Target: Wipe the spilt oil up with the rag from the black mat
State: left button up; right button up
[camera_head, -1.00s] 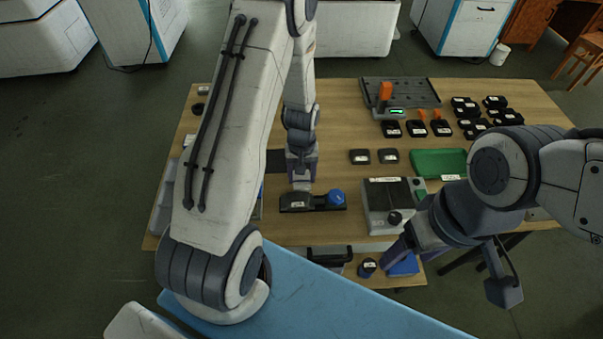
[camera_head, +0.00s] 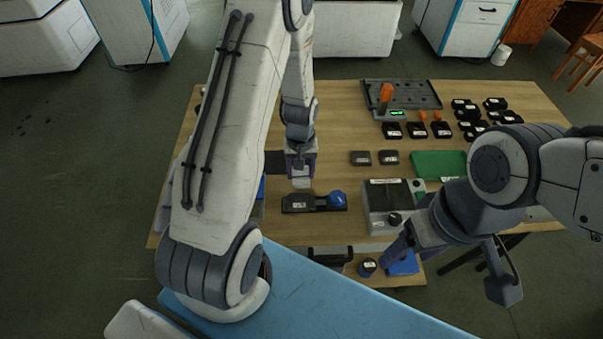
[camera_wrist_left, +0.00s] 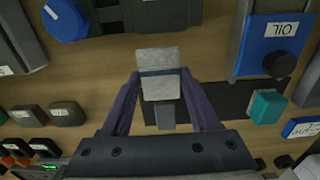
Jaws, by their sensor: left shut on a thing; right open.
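My left gripper (camera_head: 301,172) is shut on a pale grey folded piece, which looks like the rag (camera_head: 301,183). In the left wrist view the rag (camera_wrist_left: 158,75) has a dark band across it and sits between the purple fingers (camera_wrist_left: 162,100). It is over the wooden table, just behind a black fixture with a blue knob. The black mat (camera_wrist_left: 228,97) lies beside the gripper, partly hidden by a finger; it also shows in the head view (camera_head: 275,163). I cannot make out the spilt oil. My right gripper (camera_head: 407,247) is open and empty near the table's front edge.
The black fixture (camera_head: 298,203) and a grey box (camera_head: 385,222) stand near the front. A green tray (camera_head: 438,164) and several black parts lie to the right.

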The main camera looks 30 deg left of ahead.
pick_arm(q)
jog(key=shift+d+r+p, duration=0.25)
jog(key=shift+r+p, duration=0.05)
jog(key=shift+r, duration=0.4)
jog(key=shift+r+p, duration=1.85)
jog(key=shift+r, duration=0.3)
